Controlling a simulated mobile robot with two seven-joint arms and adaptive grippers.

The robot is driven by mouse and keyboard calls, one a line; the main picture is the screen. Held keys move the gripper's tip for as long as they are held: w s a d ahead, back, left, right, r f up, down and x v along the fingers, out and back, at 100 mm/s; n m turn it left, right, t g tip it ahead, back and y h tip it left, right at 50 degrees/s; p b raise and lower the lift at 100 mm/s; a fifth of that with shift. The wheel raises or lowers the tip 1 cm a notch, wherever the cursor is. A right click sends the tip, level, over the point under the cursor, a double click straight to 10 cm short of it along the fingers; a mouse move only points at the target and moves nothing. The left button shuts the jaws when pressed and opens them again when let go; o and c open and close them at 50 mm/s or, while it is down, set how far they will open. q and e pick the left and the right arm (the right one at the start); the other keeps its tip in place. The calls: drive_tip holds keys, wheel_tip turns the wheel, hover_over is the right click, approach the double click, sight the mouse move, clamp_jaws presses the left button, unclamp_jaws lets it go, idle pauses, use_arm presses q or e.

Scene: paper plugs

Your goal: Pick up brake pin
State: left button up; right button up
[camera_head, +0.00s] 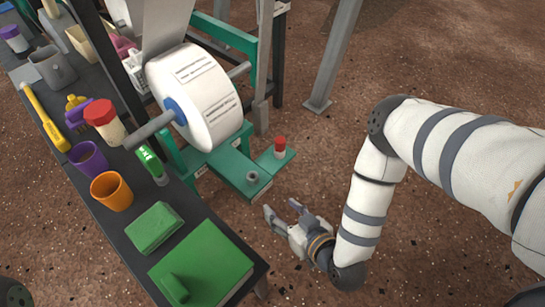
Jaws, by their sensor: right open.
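A grey round fitting (252,177) sits on the same base, nearer to me. My right gripper (281,208) is open and empty, just in front of the base. Its fingers point toward the base, and it is apart from the red-topped piece. My left gripper is not in view.
A big white paper roll (195,98) hangs on a grey shaft above the base. A dark table (130,235) at left carries cups, a red-lidded jar (104,121), a green sponge-like block (155,228) and a green box (205,265). Brown floor on the right is open.

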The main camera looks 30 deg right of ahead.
sight(282, 145)
drive_tip(key=w+d+t+h+b, duration=0.1)
drive_tip(key=w+d+b, duration=0.2)
drive_tip(key=w, duration=0.3)
drive_tip(key=w+d+t+h+b, duration=0.1)
drive_tip(key=w+d+t+b, duration=0.1)
drive_tip(key=w, duration=0.5)
drive_tip(key=w+d+f+m+t+h+b, duration=0.1)
drive_tip(key=w+d+t+h+b, duration=0.1)
drive_tip(key=w+d+b, duration=0.2)
drive_tip(key=shift+w+d, duration=0.4)
drive_tip(key=shift+w, duration=0.35)
drive_tip(key=shift+w+d, duration=0.35)
drive_tip(key=shift+w, duration=0.35)
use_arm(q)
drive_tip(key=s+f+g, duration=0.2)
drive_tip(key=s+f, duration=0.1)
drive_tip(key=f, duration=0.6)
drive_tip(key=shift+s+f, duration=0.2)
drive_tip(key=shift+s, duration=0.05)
use_arm(e)
clamp_jaws()
